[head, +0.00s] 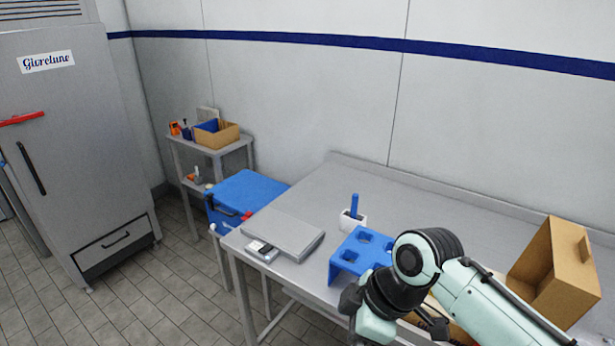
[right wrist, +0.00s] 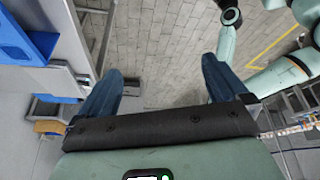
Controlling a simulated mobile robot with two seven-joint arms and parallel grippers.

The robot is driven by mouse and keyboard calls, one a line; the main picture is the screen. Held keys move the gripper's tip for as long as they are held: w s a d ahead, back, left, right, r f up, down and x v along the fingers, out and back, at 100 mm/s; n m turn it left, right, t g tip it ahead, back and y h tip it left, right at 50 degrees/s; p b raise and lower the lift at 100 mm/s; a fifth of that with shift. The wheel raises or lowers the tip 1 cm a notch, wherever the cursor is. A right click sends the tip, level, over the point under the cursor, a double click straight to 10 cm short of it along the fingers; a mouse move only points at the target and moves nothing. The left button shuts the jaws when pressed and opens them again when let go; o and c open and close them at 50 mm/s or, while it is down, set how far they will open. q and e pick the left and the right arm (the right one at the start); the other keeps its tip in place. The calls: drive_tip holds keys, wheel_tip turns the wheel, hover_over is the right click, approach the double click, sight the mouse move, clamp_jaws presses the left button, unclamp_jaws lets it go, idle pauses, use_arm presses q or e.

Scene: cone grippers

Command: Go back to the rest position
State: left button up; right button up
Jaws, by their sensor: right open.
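My right arm (head: 480,300) comes in from the lower right of the head view and bends down at the front edge of the steel table. In the right wrist view my right gripper (right wrist: 162,70) is open, its two dark blue fingers wide apart with nothing between them. Grey tiled floor shows beyond the fingers. In the head view the fingertips are hidden or out of frame. My left gripper is in neither view.
The steel table (head: 300,190) holds a blue rack (head: 345,262) close to my right arm, a white cup with a blue item (head: 354,207), a flat grey scale (head: 285,233) and a cardboard box (head: 560,275). A blue cooler (head: 245,190) stands left of the table. Floor is free at left.

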wheel_tip(320, 180, down, 31)
drive_tip(key=w+d+m+g+p, duration=0.1)
drive_tip(key=w+d+m+p, duration=0.15)
drive_tip(key=m, duration=0.65)
drive_tip(key=s+d+f+m+p, duration=0.1)
drive_tip(key=s+d+f+m, duration=0.1)
drive_tip(key=s+f+m, duration=0.3)
drive_tip(key=s+d+f+m+g+p, duration=0.1)
drive_tip(key=s+f+m, duration=0.4)
drive_tip(key=s+f, duration=0.7)
drive_tip(key=s+d, duration=0.1)
drive_tip(key=s, duration=0.4)
drive_tip(key=shift+f+m+h, duration=0.15)
drive_tip(key=shift+m+h, duration=0.15)
drive_tip(key=shift+h, duration=0.1)
